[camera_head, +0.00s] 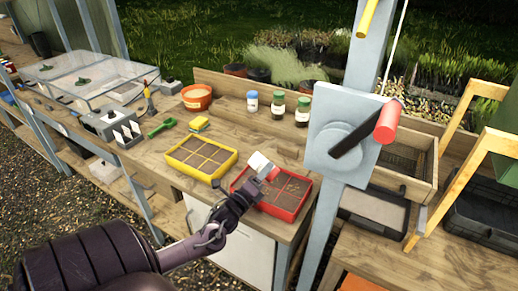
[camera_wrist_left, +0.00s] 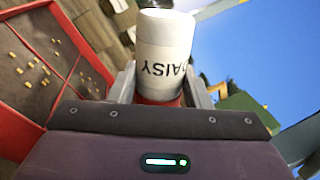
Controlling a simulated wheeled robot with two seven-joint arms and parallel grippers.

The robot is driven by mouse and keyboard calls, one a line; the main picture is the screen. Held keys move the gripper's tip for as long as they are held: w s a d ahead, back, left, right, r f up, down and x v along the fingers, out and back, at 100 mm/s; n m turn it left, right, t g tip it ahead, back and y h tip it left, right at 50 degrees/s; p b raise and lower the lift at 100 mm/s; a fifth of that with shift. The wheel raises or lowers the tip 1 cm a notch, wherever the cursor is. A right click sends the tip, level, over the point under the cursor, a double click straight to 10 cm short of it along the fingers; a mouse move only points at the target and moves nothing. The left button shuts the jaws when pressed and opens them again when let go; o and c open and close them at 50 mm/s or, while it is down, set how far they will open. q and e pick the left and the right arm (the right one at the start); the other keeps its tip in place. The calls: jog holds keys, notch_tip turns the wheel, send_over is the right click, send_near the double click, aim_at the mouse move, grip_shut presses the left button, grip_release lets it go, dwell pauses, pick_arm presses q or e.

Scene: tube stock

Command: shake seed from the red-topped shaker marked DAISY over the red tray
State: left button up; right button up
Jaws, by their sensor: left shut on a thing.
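My left gripper (camera_head: 262,178) is shut on a white shaker (camera_head: 258,161), just above the red tray (camera_head: 238,187). The shaker is tipped, with its white end up and to the left and its red top lower right. In the left wrist view, the shaker (camera_wrist_left: 163,45) shows the word DAISY upside down between the two fingers, with red by the palm. The red tray (camera_wrist_left: 62,70) fills the left of that view, with dark soil and several tan specks in its cells. My right gripper is not in view.
A yellow tray (camera_head: 172,162) of soil sits left of the red tray. Jars with blue (camera_head: 252,101) and green lids (camera_head: 278,104) stand behind. A grey post (camera_head: 345,215) with a red-handled crank (camera_head: 388,121) rises close to the right.

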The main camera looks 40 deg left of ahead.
aim_at(275, 177)
pick_arm(q)
jog(key=shift+w+d+f, duration=0.1)
jog(key=shift+w+d, duration=0.15)
jog(key=shift+d, duration=0.8)
jog(key=shift+w+d+f, duration=0.1)
jog(key=shift+w+d, duration=0.15)
jog(key=shift+d, duration=0.75)
notch_tip(275, 177, down, 3)
jog(key=shift+f+b, duration=0.1)
jog(key=shift+b, duration=0.95)
notch_tip(275, 177, up, 4)
jog(key=p, duration=0.3)
jog(key=shift+f, duration=0.35)
